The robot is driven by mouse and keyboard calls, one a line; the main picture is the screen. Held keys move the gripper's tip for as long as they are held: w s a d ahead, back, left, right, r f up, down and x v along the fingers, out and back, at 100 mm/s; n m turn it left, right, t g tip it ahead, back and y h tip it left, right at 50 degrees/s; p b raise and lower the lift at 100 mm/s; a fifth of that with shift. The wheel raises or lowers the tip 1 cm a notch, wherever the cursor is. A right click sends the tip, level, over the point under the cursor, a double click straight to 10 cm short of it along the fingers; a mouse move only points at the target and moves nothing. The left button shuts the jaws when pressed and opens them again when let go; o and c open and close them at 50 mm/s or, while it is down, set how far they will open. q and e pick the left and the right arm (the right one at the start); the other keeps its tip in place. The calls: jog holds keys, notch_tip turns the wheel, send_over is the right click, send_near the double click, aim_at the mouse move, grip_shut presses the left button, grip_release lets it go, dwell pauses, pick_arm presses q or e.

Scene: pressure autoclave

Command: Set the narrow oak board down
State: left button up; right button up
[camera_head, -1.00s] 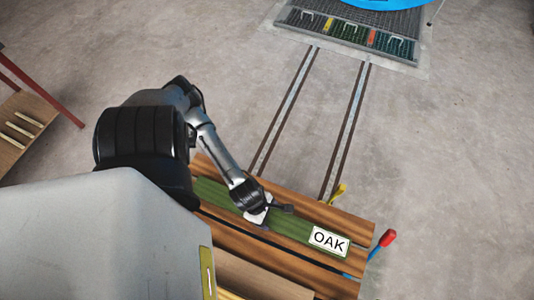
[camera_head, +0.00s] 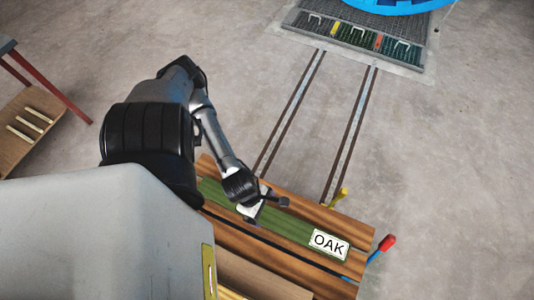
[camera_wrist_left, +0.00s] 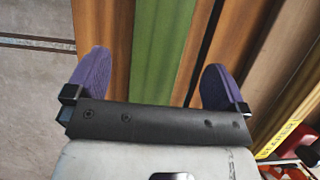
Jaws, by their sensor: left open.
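The green strip marked OAK (camera_head: 293,229) lies flat between brown boards on the rack. Its white OAK label (camera_head: 329,244) is at its right end. My left gripper (camera_head: 263,208) is over the middle of the green strip, open. In the left wrist view its two purple fingers (camera_wrist_left: 157,64) stand wide apart, with the green strip (camera_wrist_left: 162,50) running between them and not gripped. Brown wood shows on both sides of the strip there. I cannot tell how far the fingers are above the wood. My right gripper is not in view.
A brown board (camera_head: 345,222) lies along the rack's far side, with a red-tipped lever (camera_head: 387,243) and a yellow one (camera_head: 340,194) close by. Floor rails (camera_head: 350,130) lead to a dark grate (camera_head: 365,40). The floor between is clear.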

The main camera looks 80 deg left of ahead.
pick_arm(q)
jog(key=shift+p+v, duration=0.5)
jog(key=shift+v, duration=2.1)
jog(key=w+a+r+n+y, duration=0.1)
jog(key=w+a+n+y, duration=0.1)
jog(key=n, duration=1)
jog(key=w+a+n+y, duration=0.2)
jog(key=a+n, duration=0.1)
jog(key=n, duration=0.8)
jog(key=w+d+r+n+t+p, duration=0.1)
jog(key=w+d+r+n+p, duration=0.15)
jog(key=r+n+p, duration=0.2)
jog(key=w+d+r+n+p, duration=0.1)
jog(key=w+r+n+p, duration=0.25)
jog(key=r+n, duration=0.2)
jog(key=s+d+r+n+p, duration=0.1)
jog(key=r+n+p, duration=0.1)
jog(key=r+p, duration=0.6)
jog(key=s+d+r+n+h+p, duration=0.1)
jog(key=d+r+n+p, duration=0.1)
jog(key=r+p, duration=0.6)
jog(key=s+d+r+n+g+p, duration=0.1)
jog(key=r+n+p, duration=0.2)
jog(key=r+p, duration=0.6)
jog(key=shift+s+d+n+h+p, duration=0.2)
jog(key=shift+n+h+p, duration=0.1)
jog(key=shift+n+p, duration=0.15)
